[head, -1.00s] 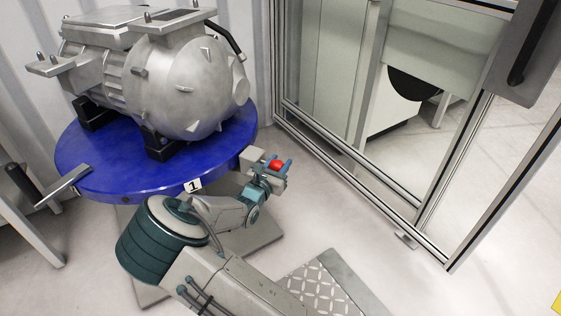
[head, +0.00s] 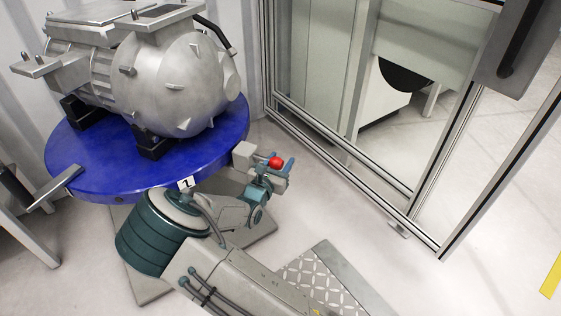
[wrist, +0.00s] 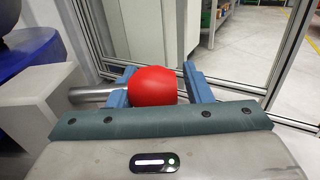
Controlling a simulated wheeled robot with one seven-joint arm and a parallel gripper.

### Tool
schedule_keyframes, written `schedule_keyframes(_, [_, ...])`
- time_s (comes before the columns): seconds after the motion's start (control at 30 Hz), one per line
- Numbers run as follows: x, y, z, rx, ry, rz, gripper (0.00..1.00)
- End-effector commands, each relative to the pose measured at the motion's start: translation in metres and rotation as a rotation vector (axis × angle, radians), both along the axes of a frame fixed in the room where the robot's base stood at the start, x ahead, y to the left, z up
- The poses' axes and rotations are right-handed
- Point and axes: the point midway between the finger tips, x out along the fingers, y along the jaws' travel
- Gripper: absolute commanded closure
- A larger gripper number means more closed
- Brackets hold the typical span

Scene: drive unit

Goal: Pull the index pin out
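The index pin has a red ball knob (head: 276,162) and a bare metal shaft (wrist: 90,95). The shaft runs left from the knob to a grey block (head: 243,154) at the turntable's edge. My gripper (head: 278,167) has its blue fingers on either side of the knob; in the wrist view (wrist: 158,85) the left finger lies across the shaft, on the block side of the knob. The knob is close against the left finger, with a narrow gap to the right finger. The fingers look open. The pin's end is hidden.
A blue round turntable (head: 95,180) carries a large grey drive unit (head: 180,85). A metal-framed glass enclosure (head: 350,165) stands right of the gripper. A tread plate (head: 318,285) lies on the floor below. Clear floor lies between gripper and enclosure.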

Motion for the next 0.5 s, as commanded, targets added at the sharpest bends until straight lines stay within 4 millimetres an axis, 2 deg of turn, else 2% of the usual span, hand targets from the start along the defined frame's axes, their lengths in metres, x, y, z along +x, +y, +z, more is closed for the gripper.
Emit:
schedule_keyframes(0.17, [-0.021, 0.009, 0.003, 0.0, 0.002, 0.003, 0.55])
schedule_keyframes(0.5, [-0.092, 0.037, 0.003, 0.0, 0.003, 0.002, 0.55])
